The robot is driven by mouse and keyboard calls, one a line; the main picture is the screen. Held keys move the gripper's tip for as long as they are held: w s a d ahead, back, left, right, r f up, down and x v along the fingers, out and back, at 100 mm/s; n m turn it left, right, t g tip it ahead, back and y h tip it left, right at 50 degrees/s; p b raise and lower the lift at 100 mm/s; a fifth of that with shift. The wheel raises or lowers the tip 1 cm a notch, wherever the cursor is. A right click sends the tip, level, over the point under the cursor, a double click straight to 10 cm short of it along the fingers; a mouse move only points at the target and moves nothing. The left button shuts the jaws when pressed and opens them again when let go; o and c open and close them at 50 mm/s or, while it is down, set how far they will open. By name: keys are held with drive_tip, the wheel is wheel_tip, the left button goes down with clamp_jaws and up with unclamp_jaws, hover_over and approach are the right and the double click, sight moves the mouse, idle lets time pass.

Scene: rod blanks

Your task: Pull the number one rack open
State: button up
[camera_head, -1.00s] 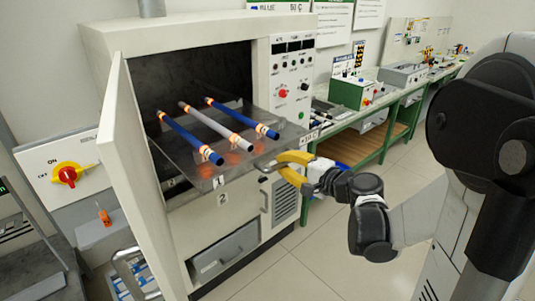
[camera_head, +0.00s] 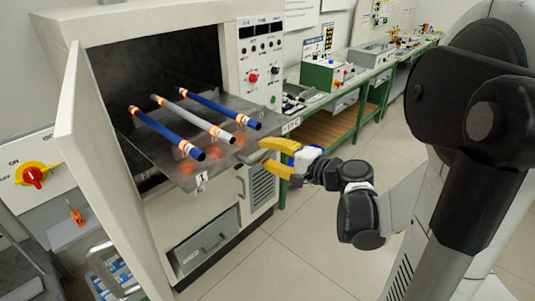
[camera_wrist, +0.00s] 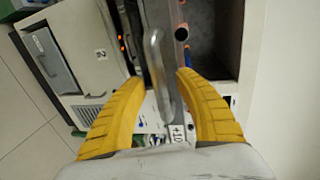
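The number one rack (camera_head: 176,171) is a grey sheet sticking well out of the open oven (camera_head: 150,42), with a small tag (camera_head: 201,181) on its front edge. Two blue rods (camera_head: 168,134) (camera_head: 218,108) and a grey rod (camera_head: 193,119) with orange bands lie on it. My gripper (camera_head: 265,156) is at the rack's front right, by its handle. In the wrist view, the yellow fingers (camera_wrist: 160,82) are spread apart, with the metal handle (camera_wrist: 158,60) between them. I see gaps on both sides of the handle; contact is not clear.
The oven door (camera_head: 98,170) stands open at the left. A green bench (camera_head: 335,125) runs along the right. The floor (camera_head: 285,255) in front is clear.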

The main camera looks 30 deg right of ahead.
drive_tip(key=v, duration=1.2)
drive_tip(key=a+f+n+g, duration=0.4)
drive_tip(key=a+f+g, duration=0.1)
drive_tip(key=a, duration=0.5)
drive_tip(key=s+a+n+g+h, duration=0.2)
drive_tip(key=s+a+n+h, duration=0.2)
drive_tip(key=n, duration=0.6)
drive_tip(key=shift+s+a+f+g+h, duration=0.4)
drive_tip(key=shift+s+a+f, duration=0.05)
drive_tip(key=shift+s+a, duration=0.6)
drive_tip(key=shift+r, duration=0.1)
